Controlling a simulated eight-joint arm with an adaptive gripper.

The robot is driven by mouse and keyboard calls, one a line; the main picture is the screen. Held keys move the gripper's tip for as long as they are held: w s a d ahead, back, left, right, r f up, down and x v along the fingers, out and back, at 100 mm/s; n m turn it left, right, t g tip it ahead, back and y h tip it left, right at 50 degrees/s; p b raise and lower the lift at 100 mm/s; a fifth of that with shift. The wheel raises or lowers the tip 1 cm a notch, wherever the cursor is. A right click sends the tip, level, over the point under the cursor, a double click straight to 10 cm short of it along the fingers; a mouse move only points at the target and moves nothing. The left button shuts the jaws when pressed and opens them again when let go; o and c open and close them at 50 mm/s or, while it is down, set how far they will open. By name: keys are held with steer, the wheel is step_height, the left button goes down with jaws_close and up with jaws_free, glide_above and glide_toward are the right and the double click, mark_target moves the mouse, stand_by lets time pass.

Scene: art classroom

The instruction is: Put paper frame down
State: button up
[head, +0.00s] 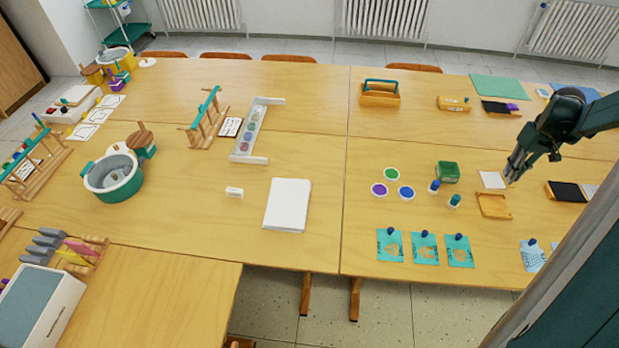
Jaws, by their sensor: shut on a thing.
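My gripper (512,174) is at the right side of the right table, pointing down and to the left. Its fingers are shut at the right edge of a small white square panel (491,180), which looks like the paper frame. I cannot tell whether the panel touches the table. A wooden frame-like tray (494,206) lies just in front of the panel. The fingers hide part of the panel's right edge.
A green box (447,172) and two small bottles (434,186) stand left of the panel. Teal cards (425,249) with dark stamps lie in front. A black pad (566,191) lies to the right. A white paper stack (287,204) lies on the middle table.

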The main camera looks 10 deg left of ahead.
steer(key=w+a+n, duration=0.2)
steer(key=w+a, duration=0.3)
steer(key=a, duration=0.9)
steer(key=w+a+n, duration=0.3)
steer(key=w+a, duration=0.2)
steer(key=a, duration=0.9)
steer(key=w+a+n, duration=0.2)
steer(key=w+a, duration=0.4)
steer(key=a, duration=0.8)
steer(key=a+n, duration=0.2)
steer(key=a, duration=1.4)
steer(key=s+a+n, duration=0.2)
steer(key=s+a, duration=0.3)
steer(key=a, duration=0.9)
steer(key=s+a+n, duration=0.2)
steer(key=s+a, duration=0.4)
steer(key=a, duration=0.8)
steer(key=s+a+n, duration=0.2)
steer(key=s+a, duration=0.3)
steer(key=a, duration=0.9)
steer(key=s+a+n, duration=0.2)
steer(key=s+a, duration=0.9)
steer(key=a, duration=0.2)
steer(key=shift+f+p, duration=0.25)
steer(key=shift+p, duration=0.05)
steer(key=shift+f, duration=0.15)
steer(key=shift+f+b, duration=0.5)
steer(key=shift+f, duration=2.5)
